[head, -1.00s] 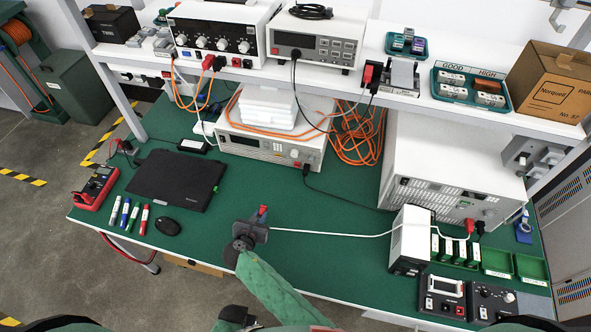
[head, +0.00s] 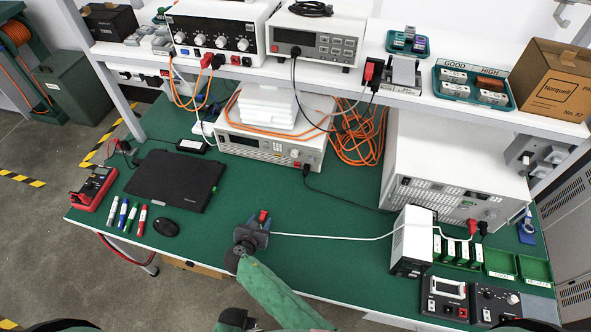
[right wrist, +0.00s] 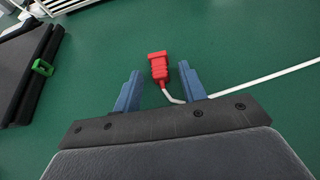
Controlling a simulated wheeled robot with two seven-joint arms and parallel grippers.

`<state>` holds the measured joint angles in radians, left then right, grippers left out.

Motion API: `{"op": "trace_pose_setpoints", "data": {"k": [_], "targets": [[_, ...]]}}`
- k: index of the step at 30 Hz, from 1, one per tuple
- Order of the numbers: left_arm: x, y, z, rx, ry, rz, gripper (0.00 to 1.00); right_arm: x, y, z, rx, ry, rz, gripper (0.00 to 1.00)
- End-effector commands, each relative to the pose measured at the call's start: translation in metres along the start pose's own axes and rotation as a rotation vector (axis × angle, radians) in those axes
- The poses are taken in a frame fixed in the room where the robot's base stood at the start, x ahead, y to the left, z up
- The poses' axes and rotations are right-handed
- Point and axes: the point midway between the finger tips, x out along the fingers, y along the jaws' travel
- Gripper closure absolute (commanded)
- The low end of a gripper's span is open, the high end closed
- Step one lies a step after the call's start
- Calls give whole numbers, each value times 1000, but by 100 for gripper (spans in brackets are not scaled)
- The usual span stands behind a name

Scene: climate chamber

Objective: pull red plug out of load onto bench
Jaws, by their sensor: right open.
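The red plug (head: 263,216) is over the green bench top near its front middle, and appears to lie on it. It also shows in the right wrist view (right wrist: 158,66), with a white lead bending away to the right. My right gripper (head: 258,228) is open; in the right wrist view its two blue fingers (right wrist: 159,83) stand either side of the plug's lead end, with gaps on both sides. The white lead (head: 340,237) runs right to behind a small white box. The large white unit (head: 455,160) at the right has a red plug (head: 472,226) and a black one at its front. My left gripper is not in view.
A closed black laptop (head: 177,180), a mouse (head: 166,229), markers and a red multimeter (head: 93,188) lie to the left. The small white box (head: 412,240), green trays (head: 518,266) and control boxes stand at the right. The bench between laptop and white box is mostly clear.

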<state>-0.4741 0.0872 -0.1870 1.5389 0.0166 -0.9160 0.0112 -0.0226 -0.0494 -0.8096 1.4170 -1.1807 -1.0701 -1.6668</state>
Motion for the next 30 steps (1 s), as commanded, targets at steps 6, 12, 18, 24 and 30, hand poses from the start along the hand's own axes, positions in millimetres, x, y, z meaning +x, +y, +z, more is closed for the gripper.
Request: {"op": "trace_pose_setpoints", "data": {"k": [6,12,18,24,30], "targets": [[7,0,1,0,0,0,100,-10,0,-3,1,0,1,58],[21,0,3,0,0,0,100,-41,0,-4,2,1,2,58],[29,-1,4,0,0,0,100,-67,0,-2,1,0,1,58],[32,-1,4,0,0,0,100,-78,0,0,0,0,0,58],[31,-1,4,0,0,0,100,-78,0,0,0,0,0,58]]}}
